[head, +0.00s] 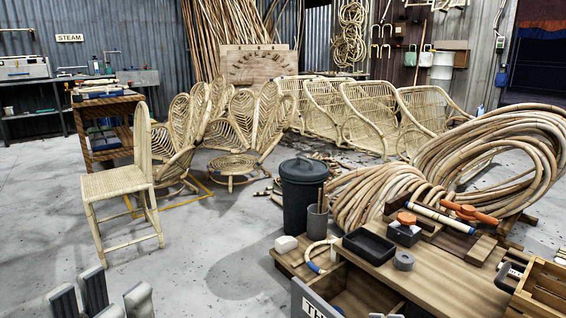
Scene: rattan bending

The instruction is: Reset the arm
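My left gripper (100,298) reaches up into the bottom left corner of the head view. Its grey fingers stand apart with bare floor showing between them, and I see nothing held. Only the finger ends show; the rest of that arm is below the picture. I cannot make out my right gripper in this view.
A workbench (440,285) with an open drawer, a black tray (368,246) and tools fills the lower right. A dark bin (303,195) and rattan coils (490,160) stand behind it. A woven chair (120,190) stands left; the concrete floor between is clear.

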